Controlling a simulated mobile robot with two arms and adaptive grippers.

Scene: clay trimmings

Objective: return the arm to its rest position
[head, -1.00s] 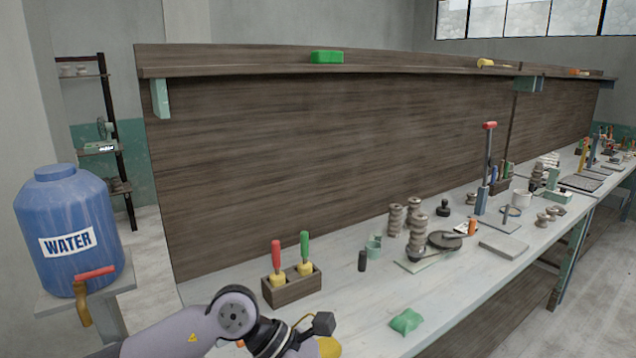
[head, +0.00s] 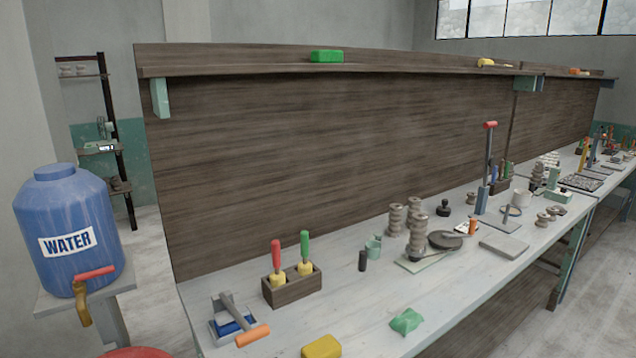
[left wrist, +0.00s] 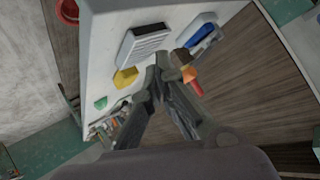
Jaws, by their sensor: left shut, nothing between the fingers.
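My left gripper (left wrist: 163,72) shows in the left wrist view only. Its fingers come together at the tips with nothing between them. The bench top lies beyond them, apart from the fingertips as far as I can tell. Neither arm shows in the head view now, and my right gripper is in no view.
On the workbench (head: 370,320) are a hammer-like tool with an orange handle (head: 253,335), a yellow block (head: 321,347), a green cloth-like piece (head: 406,321) and a wooden tool holder (head: 292,286). A blue water barrel (head: 68,225) stands at left. A grey-white box (left wrist: 147,45) shows in the wrist view.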

